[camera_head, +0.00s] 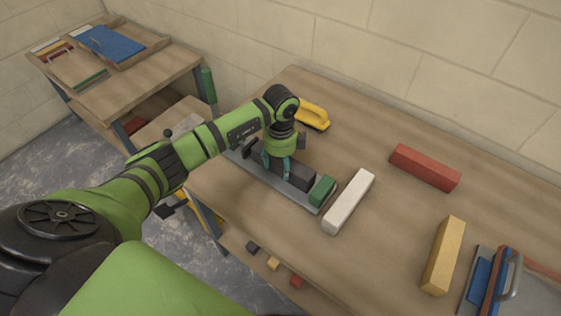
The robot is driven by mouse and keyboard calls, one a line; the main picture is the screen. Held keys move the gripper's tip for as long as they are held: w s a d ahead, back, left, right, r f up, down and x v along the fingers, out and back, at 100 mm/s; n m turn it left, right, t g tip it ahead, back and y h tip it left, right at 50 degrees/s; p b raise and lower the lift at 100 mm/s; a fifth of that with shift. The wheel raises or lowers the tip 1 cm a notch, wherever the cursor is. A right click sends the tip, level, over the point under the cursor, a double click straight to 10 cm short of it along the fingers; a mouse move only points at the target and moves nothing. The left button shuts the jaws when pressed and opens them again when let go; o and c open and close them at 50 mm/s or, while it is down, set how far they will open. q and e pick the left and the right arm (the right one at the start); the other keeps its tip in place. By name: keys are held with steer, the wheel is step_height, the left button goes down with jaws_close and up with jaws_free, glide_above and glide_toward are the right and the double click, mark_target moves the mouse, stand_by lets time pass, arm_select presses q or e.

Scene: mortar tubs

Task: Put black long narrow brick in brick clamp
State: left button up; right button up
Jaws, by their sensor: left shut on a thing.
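The brick clamp is a long grey rail (303,204) with a green end block (322,190), lying on the table. The black long narrow brick (301,178) lies along the rail, close behind the green block. I cannot tell whether it rests on the rail or touches the block. My left gripper (277,168) points down from above and is shut on the black brick, its teal fingers on the brick's sides. My arm and wrist hide part of the brick and the far end of the clamp. My right gripper is not in view.
A white brick (348,201) lies just right of the clamp. A red brick (425,167), a yellow brick (443,255) and a blue-and-red tool with a grey handle (490,283) lie farther right. A yellow-handled tool (313,114) is behind my wrist. Another table (140,85) stands at left.

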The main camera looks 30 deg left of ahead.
arm_select(q)
steer(key=o, duration=1.8)
steer(key=shift+c, duration=0.2)
steer(key=shift+s+f, duration=0.1)
step_height(320, 180, up, 12)
